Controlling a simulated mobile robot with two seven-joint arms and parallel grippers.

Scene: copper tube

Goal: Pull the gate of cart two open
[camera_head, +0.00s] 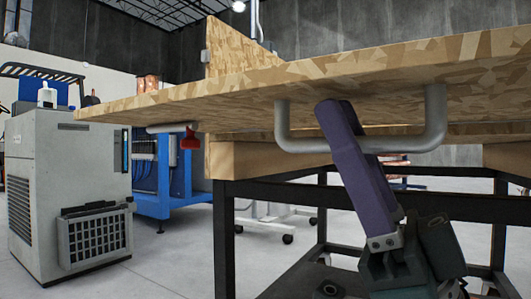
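A wide chipboard panel (240,92), seen at a low angle, spans the upper right of the head view; I take it to be the gate. A grey U-shaped handle (427,120) is fixed to it and hangs below its edge. My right gripper (337,112) rises from the lower right. My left gripper is not in view.
A red part on a grey bar (190,139) sits under the panel's left end. A black metal frame (224,240) with wooden beams stands below. A grey machine (65,170) stands at left, a blue rack (160,205) behind. Grey floor between them is clear.

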